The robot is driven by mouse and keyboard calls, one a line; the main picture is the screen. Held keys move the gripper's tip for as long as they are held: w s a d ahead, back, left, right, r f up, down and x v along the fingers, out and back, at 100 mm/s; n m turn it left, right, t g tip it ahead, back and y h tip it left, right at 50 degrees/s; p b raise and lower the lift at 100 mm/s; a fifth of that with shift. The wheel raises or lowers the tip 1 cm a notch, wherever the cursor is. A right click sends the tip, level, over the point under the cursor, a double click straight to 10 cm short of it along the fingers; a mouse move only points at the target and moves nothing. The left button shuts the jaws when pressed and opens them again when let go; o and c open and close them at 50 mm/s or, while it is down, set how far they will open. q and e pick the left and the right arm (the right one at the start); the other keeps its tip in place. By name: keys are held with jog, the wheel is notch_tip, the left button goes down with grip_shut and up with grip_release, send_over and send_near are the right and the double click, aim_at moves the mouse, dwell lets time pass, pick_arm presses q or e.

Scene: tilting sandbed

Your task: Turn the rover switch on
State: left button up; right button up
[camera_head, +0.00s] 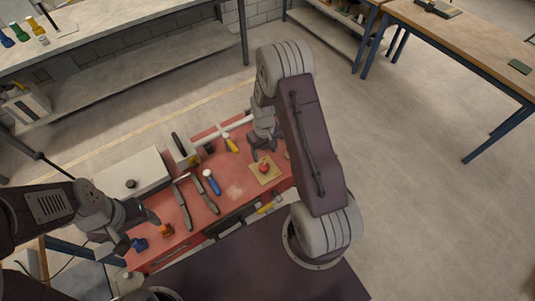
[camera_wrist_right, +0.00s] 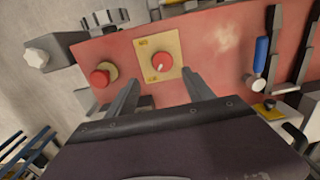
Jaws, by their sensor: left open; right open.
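The rover switch is a red rotary knob (camera_head: 264,168) with a white mark, on a yellow square plate (camera_head: 258,177) on the red bench top. In the right wrist view the knob (camera_wrist_right: 162,62) and plate (camera_wrist_right: 174,45) lie just beyond my right fingertips. My right gripper (camera_head: 262,149) is open and empty over the plate's far side; its two fingers (camera_wrist_right: 158,90) point toward the plate, apart from the knob. My left gripper (camera_head: 143,231) is open and empty near the bench's left end, far from the switch.
A red round button (camera_wrist_right: 102,76) sits beside the plate. A blue-handled tool (camera_head: 211,181), dark bars (camera_head: 181,208), a yellow-handled tool (camera_head: 231,145) and an orange piece (camera_head: 166,230) lie on the red bench (camera_head: 235,191). A white box (camera_head: 132,172) stands behind at left.

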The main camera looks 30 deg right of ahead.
aim_at(264, 166)
jog(key=shift+s+a+f, duration=0.1)
jog(key=shift+s+a, duration=0.35)
jog(key=shift+a, duration=0.3)
jog(key=f, duration=0.2)
jog(key=f+p, duration=0.1)
jog(key=f, duration=0.2)
jog(key=d+f+p, duration=0.1)
jog(key=f, duration=0.1)
jog(key=shift+w+f, duration=0.3)
pick_arm(q)
jog(key=r, duration=0.1)
jog(key=a, duration=0.1)
jog(key=r, duration=0.1)
jog(key=shift+s+a+r, duration=0.15)
jog(key=shift+s+r, duration=0.15)
jog(key=shift+r, duration=0.05)
pick_arm(e)
jog(key=shift+s+a+f, duration=0.1)
jog(key=shift+a+f, duration=0.1)
jog(key=shift+f, duration=0.1)
jog(key=shift+d, duration=0.1)
jog(key=c, duration=0.4)
pick_arm(q)
jog(key=shift+w, duration=0.15)
pick_arm(e)
grip_shut()
